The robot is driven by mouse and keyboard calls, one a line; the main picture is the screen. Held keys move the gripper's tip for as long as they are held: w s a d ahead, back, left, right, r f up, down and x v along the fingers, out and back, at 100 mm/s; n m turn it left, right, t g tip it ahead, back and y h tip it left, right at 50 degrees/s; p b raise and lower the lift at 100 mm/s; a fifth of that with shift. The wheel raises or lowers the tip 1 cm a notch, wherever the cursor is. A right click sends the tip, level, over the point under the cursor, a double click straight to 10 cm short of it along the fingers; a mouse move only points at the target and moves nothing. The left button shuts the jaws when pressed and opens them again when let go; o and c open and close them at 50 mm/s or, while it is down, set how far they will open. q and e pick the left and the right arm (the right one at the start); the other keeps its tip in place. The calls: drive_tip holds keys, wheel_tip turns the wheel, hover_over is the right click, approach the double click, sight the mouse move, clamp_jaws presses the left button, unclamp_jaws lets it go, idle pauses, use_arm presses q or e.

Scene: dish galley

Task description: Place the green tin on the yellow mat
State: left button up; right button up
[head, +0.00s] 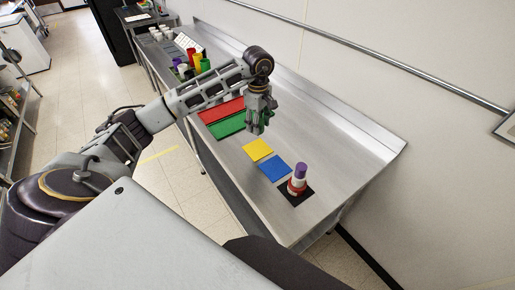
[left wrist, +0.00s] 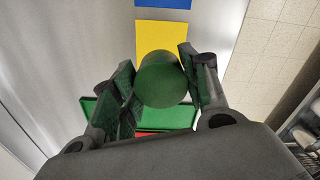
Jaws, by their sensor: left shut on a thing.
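The green tin (left wrist: 162,80) is between the fingers of my left gripper (left wrist: 158,88) in the left wrist view, its round end facing the camera. My left gripper (head: 257,126) is shut on it above the counter in the head view, where the fingers mostly hide the tin. The yellow mat (head: 258,150) lies bare on the counter, just nearer than the gripper. In the left wrist view the tin covers part of the near edge of the yellow mat (left wrist: 174,36). My right gripper is not in view.
A blue mat (head: 273,168) lies beside the yellow one. A black mat (head: 306,195) bears a stack with a purple top (head: 300,171). Green (head: 230,127) and red (head: 216,112) flat pieces lie farther back, with several coloured tins beyond. The counter's right side is clear.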

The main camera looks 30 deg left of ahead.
use_arm(q)
drive_tip(key=p, duration=0.1)
hover_over(258, 149)
wheel_tip(258, 149, down, 5)
drive_tip(key=shift+f, duration=0.5)
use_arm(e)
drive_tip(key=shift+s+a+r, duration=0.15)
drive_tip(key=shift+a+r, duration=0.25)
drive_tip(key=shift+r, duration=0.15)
use_arm(q)
drive_tip(key=shift+f, duration=0.1)
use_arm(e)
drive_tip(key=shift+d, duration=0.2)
use_arm(q)
drive_tip(key=shift+f, duration=0.15)
drive_tip(key=shift+f+p, duration=0.4)
drive_tip(key=shift+f, duration=1.3)
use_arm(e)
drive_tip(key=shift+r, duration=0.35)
use_arm(q)
drive_tip(key=shift+f, duration=0.15)
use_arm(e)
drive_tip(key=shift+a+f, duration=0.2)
